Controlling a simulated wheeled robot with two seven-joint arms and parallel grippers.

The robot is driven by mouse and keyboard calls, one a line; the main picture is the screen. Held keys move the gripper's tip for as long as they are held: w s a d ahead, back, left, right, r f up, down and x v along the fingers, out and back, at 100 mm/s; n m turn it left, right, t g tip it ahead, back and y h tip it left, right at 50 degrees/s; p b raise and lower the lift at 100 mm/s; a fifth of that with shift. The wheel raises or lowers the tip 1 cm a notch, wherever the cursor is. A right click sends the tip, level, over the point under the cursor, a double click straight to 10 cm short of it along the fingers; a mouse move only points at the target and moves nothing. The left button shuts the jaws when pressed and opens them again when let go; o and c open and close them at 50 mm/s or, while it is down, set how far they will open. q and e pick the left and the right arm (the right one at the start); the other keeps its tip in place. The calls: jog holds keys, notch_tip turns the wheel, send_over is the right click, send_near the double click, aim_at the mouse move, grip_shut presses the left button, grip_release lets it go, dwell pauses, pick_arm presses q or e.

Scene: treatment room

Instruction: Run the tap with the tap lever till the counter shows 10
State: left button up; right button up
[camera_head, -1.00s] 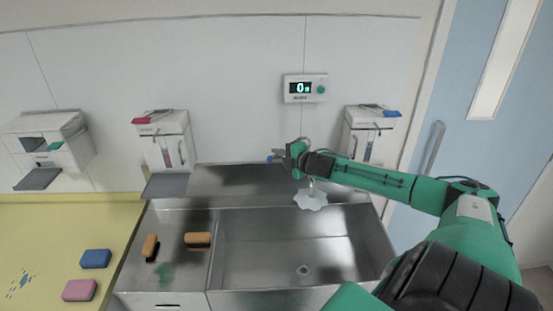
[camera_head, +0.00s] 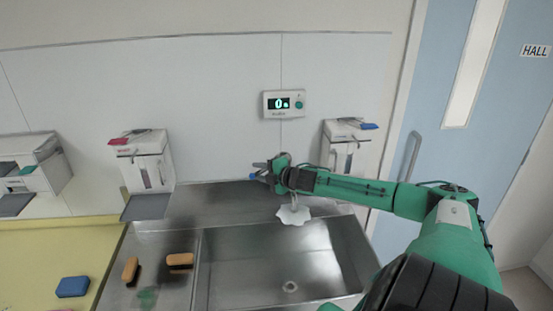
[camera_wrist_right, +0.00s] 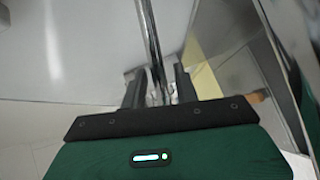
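The counter (camera_head: 279,103) is a white wall box with a dark display reading 0. My right gripper (camera_head: 262,171) is at the tap behind the sink, pointing left, and covers most of it. The blue tip of the tap lever (camera_head: 253,177) shows at the fingertips. A short piece of the spout (camera_head: 294,201) shows below the gripper. In the right wrist view my right gripper's fingers (camera_wrist_right: 157,78) stand apart, with a slim metal rod (camera_wrist_right: 149,35) between them and gaps beside it. My left gripper is not in view.
The steel sink basin (camera_head: 240,270) lies below the tap, with a white irregular patch (camera_head: 293,216) at its back edge. Two brushes (camera_head: 180,260) lie on the left drainer. Dispensers (camera_head: 146,165) hang on the wall either side; a blue sponge (camera_head: 73,287) lies on the yellow counter top.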

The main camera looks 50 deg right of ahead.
jog(key=shift+b+v, duration=0.4)
jog(key=shift+v, duration=2.15)
jog(key=shift+p+v, duration=0.8)
jog(key=shift+v, duration=3.3)
